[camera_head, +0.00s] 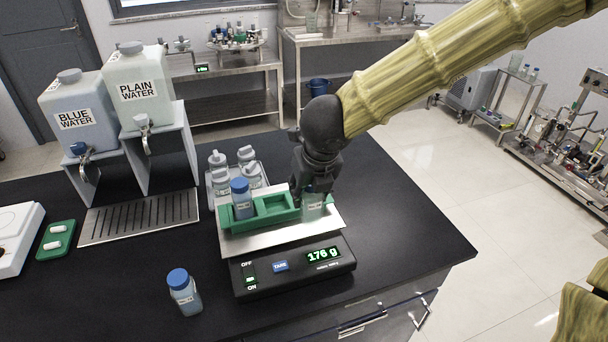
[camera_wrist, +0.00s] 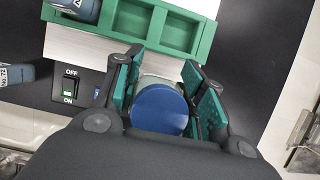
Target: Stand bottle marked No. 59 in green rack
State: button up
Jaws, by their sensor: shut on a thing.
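My gripper (camera_head: 314,186) is shut on a blue-capped bottle (camera_wrist: 160,108) and holds it upright at the right end of the green rack. In the head view the bottle's pale body (camera_head: 313,207) shows below the fingers; its label is too small to read. The green rack (camera_head: 268,222) lies on the scale's plate. Its left compartment holds another blue-capped bottle (camera_head: 242,202), and its middle one is empty. In the wrist view the rack (camera_wrist: 165,46) lies above the held bottle in the picture, and its right compartment looks empty. I cannot tell whether the bottle touches the rack.
The scale (camera_head: 295,268) reads 176 g. A blue-capped bottle (camera_head: 184,294) stands on the black table left of it. Several white-capped bottles (camera_head: 218,172) stand in a tray behind the rack. Water dispensers (camera_head: 140,90), a drip grate (camera_head: 140,218) and a green tray (camera_head: 56,242) are left.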

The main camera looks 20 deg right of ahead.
jog(key=shift+w+d+f+p, duration=0.35)
jog(key=shift+w+f+p, duration=0.3)
jog(key=shift+w, duration=0.95)
jog(key=shift+w+d+f+p, duration=0.45)
jog(key=shift+w+f, duration=0.3)
jog(key=shift+w, duration=0.8)
jog(key=shift+w+d+f+p, duration=0.25)
jog(key=shift+w+f+p, duration=0.4)
jog(key=shift+w, duration=0.95)
jog(key=shift+f, duration=0.1)
jog(key=shift+f, duration=0.1)
jog(key=o, duration=1)
jog(key=shift+o, duration=0.2)
jog(key=b+v, duration=0.1)
jog(key=v, duration=1.1)
